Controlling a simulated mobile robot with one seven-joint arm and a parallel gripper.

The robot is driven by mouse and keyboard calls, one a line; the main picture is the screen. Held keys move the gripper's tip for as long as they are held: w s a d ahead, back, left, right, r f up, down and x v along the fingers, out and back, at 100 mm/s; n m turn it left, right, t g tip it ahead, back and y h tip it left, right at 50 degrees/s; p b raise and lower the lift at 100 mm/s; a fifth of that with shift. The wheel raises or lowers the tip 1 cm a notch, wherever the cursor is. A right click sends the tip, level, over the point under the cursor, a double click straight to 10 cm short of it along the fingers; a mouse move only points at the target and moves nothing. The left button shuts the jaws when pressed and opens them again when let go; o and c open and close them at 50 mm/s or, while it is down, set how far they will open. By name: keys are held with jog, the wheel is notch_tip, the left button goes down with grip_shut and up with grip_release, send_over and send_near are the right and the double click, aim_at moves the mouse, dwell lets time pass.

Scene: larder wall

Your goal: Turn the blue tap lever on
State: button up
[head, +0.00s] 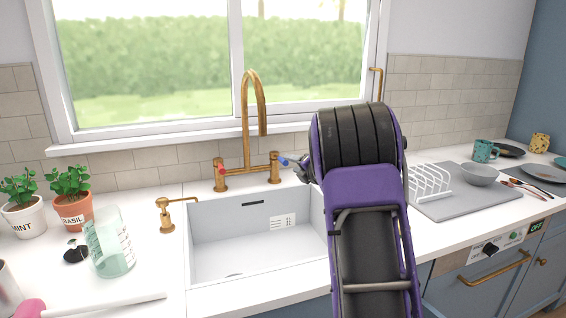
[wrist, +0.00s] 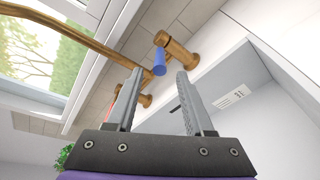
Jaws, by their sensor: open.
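The brass tap (head: 255,120) stands behind the white sink (head: 205,262), with a tall curved spout and two pillars. The blue lever (head: 284,161) sits on the right pillar and points right, towards my arm. A red lever (head: 221,167) is on the left pillar. In the wrist view the blue lever (wrist: 160,61) shows beyond and between the fingertips of my gripper (wrist: 160,75). The fingers are apart with nothing held. I cannot tell whether they touch the lever. In the head view my arm hides most of the gripper.
A brass soap dispenser (head: 167,215), a glass jug (head: 108,243) and potted herbs (head: 72,197) stand left of the sink. A drying mat (head: 450,205) with a white rack (head: 430,181) and a grey bowl (head: 478,174) lies right. A window is behind the tap.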

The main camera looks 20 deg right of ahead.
aim_at(283, 161)
jog(key=x, duration=0.8)
jog(key=shift+r, duration=0.1)
grip_shut()
dwell(1.2)
